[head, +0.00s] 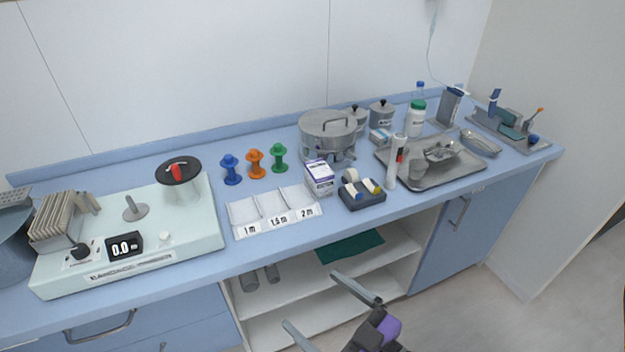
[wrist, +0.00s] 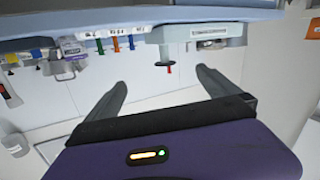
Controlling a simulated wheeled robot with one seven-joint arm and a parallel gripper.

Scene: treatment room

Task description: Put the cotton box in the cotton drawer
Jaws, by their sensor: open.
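Shut blue drawers (head: 150,335) with a metal handle are under the counter at the left. No drawer label is readable, so I cannot tell which is the cotton drawer.
A bandage machine (head: 130,232) fills the left counter. Blue, orange and green spools (head: 255,163), a steel drum (head: 327,135), a dark roll holder (head: 362,195) and a metal tray (head: 430,172) surround the box. Open shelves (head: 300,300) lie below the counter.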

